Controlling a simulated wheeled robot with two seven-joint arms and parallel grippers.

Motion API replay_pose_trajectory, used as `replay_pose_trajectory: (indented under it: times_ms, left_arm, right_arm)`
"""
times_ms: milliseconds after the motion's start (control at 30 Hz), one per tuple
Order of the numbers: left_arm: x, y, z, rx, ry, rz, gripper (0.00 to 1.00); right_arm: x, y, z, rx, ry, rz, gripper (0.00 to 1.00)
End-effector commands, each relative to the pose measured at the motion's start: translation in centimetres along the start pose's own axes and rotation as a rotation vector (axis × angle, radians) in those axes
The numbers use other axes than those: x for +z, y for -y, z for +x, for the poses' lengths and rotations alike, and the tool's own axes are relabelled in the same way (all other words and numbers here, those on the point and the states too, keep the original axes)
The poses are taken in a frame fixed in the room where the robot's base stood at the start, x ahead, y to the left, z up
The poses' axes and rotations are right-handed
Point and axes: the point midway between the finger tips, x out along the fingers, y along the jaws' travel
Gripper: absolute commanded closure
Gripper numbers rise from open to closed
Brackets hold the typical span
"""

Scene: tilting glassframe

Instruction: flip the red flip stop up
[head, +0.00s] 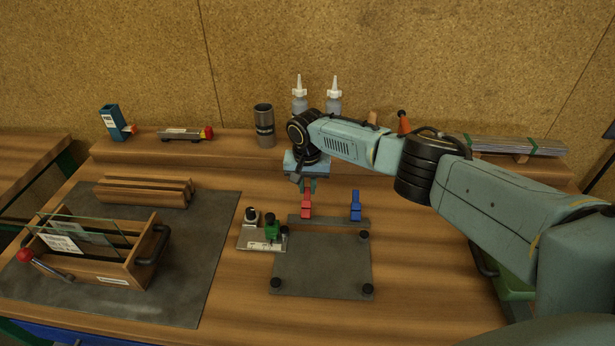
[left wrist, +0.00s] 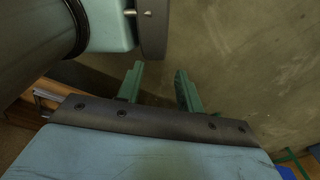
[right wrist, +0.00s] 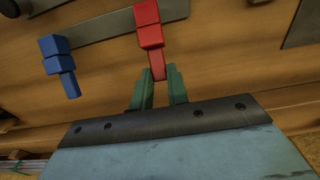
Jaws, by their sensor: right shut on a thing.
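The red flip stop (head: 305,203) stands at the left of a grey bar behind the grey plate. It also shows in the right wrist view (right wrist: 149,27), with its narrow end between my right gripper's green fingers. My right gripper (head: 308,184) is shut on that narrow end, coming from behind and above. The fingertips show at the red stop in the right wrist view (right wrist: 157,75). The blue flip stop (head: 355,206) stands apart at the right of the bar. My left gripper (left wrist: 158,78) has its fingers apart with nothing between them, and is outside the head view.
The grey plate (head: 322,266) with black knobs lies in front of the bar (head: 330,221). A small fixture with a green block (head: 271,228) stands to its left. A wooden crate with glass panes (head: 90,260) is farther left. Bottles and a dark cylinder (head: 264,125) stand behind.

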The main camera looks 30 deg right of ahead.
Motion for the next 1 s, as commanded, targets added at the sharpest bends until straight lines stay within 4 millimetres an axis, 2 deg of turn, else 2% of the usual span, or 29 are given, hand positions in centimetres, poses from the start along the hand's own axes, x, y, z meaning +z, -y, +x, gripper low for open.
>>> replay_pose_trajectory:
  times_ms: [33, 100, 500, 800, 1000]
  left_arm:
    - [-0.1, 0.0, -1.8, 0.000, 0.000, 0.000, 0.64]
    - [-0.3, 0.0, -3.0, 0.000, 0.000, 0.000, 0.64]
    - [-0.8, 0.1, -9.3, 0.000, 0.000, 0.000, 0.64]
    - [-1.1, 0.2, -12.2, 0.000, -0.001, 0.000, 0.64]
    - [-1.2, 0.2, -13.0, 0.000, -0.001, 0.000, 0.64]
  right_arm:
    - [0.2, -0.1, -0.8, 0.002, -0.013, -0.001, 1.00]
    - [0.4, -0.1, -1.0, 0.002, -0.038, -0.001, 1.00]
    - [1.5, -0.1, -1.7, 0.001, -0.196, -0.001, 1.00]
    - [2.6, 0.0, -2.0, 0.000, -0.328, -0.001, 1.00]
    - [3.2, -0.1, -2.1, -0.001, -0.420, 0.000, 1.00]
